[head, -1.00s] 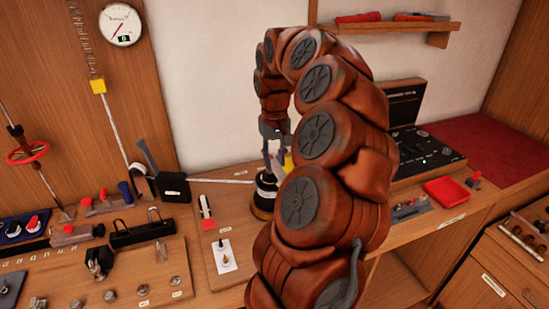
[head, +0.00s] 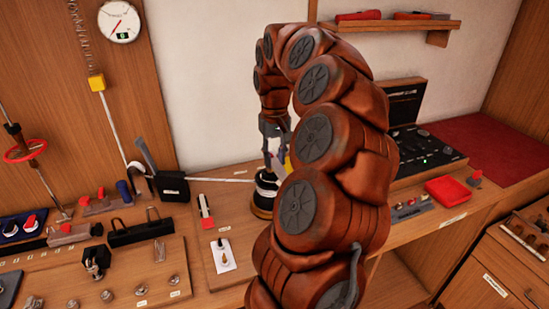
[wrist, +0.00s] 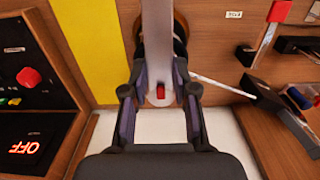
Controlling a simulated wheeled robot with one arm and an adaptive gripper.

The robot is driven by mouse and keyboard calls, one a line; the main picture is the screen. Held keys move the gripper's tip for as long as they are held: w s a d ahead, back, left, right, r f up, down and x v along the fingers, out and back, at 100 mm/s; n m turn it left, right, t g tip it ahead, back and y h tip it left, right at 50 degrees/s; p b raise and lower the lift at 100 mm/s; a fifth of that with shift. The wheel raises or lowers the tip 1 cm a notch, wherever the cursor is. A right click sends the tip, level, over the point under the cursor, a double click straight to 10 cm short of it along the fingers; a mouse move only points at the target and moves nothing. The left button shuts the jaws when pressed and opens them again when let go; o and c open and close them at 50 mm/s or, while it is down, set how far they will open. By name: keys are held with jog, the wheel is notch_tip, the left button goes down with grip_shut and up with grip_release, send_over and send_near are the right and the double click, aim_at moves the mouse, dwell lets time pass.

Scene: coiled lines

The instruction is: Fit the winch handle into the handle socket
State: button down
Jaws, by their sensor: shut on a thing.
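The winch handle (wrist: 157,45) is a pale grey bar with a small red part near its lower end. My gripper (wrist: 160,80) is shut on it, with one dark finger on each side. In the head view my gripper (head: 275,150) is just above the winch (head: 265,192), a dark drum with a pale band and a brownish base. In the wrist view dark curved parts of the winch (wrist: 180,40) show behind the handle and fingers. The handle socket is hidden, so I cannot tell whether the handle's end is in it.
A black box (head: 172,187) with a pale line stands farther left. A dark console (head: 425,148) and red tray (head: 449,190) are to the right. A yellow strip (wrist: 88,45) runs beside my gripper.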

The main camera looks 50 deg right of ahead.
jog(key=shift+f+b, duration=1)
jog(key=shift+f, duration=0.3)
dwell(0.4)
jog(key=c, duration=0.5)
grip_release()
jog(key=shift+r, duration=0.1)
jog(key=shift+r+p, duration=0.8)
jog(key=shift+r, duration=1.65)
jog(key=shift+r, duration=0.1)
